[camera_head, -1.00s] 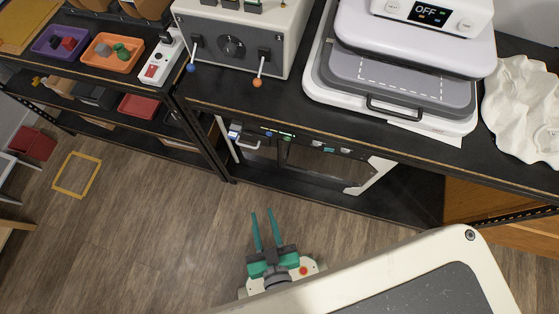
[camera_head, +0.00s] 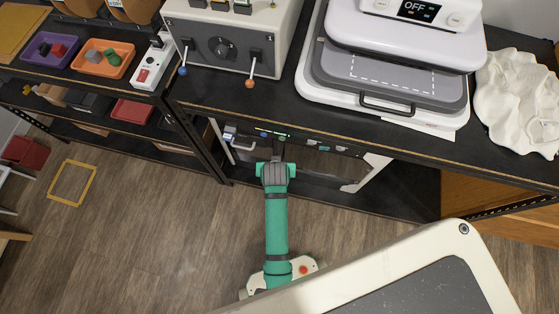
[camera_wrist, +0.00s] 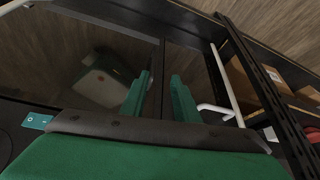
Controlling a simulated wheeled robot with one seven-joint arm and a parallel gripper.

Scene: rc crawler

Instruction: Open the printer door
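The printer (camera_head: 354,174) stands on the lower shelf under the worktop, with a white frame and a dark, glossy front. In the wrist view its dark door panel (camera_wrist: 65,50) fills the left and middle, with reflections and a dark seam. A white handle (camera_head: 243,147) shows at the printer's left side; it also shows in the wrist view (camera_wrist: 217,109), right of my fingers. My gripper (camera_wrist: 161,98) is open and empty in front of the panel, with the handle outside the fingers. The head view hides the fingertips behind my arm. The door appears shut.
The worktop (camera_head: 230,105) overhangs the printer and carries a grey box with levers (camera_head: 222,48) and a white press (camera_head: 395,85). Dark shelf posts (camera_head: 200,140) stand left of the printer. The floor (camera_head: 160,240) in front is open.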

